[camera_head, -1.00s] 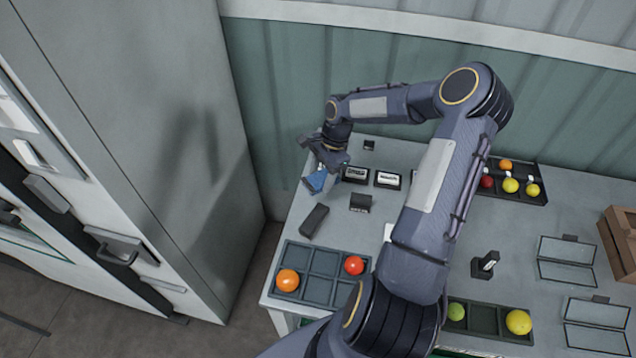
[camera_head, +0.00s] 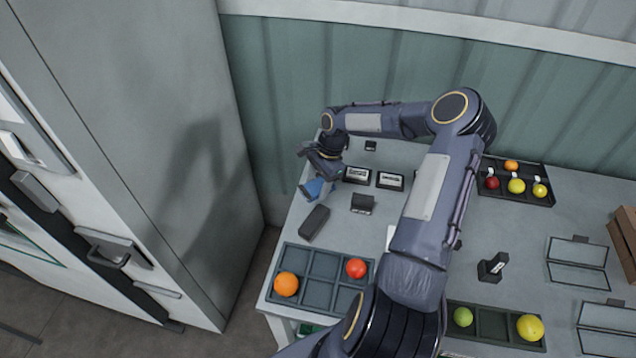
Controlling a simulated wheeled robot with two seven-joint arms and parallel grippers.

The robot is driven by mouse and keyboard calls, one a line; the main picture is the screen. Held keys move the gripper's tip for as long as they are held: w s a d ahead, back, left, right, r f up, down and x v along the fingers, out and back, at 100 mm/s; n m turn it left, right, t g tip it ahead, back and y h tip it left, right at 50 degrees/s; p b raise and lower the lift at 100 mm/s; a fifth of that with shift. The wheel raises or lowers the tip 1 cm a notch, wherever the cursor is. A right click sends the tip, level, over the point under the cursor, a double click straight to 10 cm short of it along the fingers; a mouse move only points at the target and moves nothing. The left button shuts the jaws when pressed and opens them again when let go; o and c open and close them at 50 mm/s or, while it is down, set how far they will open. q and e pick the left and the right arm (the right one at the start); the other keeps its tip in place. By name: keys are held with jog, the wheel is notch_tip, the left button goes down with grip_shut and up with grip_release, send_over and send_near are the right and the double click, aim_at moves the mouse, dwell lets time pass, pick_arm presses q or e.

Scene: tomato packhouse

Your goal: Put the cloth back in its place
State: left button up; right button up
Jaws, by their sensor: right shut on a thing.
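The blue cloth (camera_head: 314,188) is at the far left corner of the grey table (camera_head: 435,230). My right gripper (camera_head: 312,176) reaches over the table from the right and is shut on the cloth, which hangs below the fingers. Whether the cloth touches the table top is hard to tell. The fingertips are small and partly hidden by the wrist. My left gripper is not in view.
A dark block (camera_head: 314,222) lies just in front of the cloth. Two small labelled boxes (camera_head: 390,181) stand to its right. A compartment tray (camera_head: 320,262) holds an orange and a red fruit. A tall grey cabinet (camera_head: 150,130) stands left of the table.

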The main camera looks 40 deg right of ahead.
jog(key=shift+f+b, duration=0.35)
jog(key=shift+f, duration=0.15)
jog(key=o, duration=1.3)
jog(key=shift+r, duration=0.15)
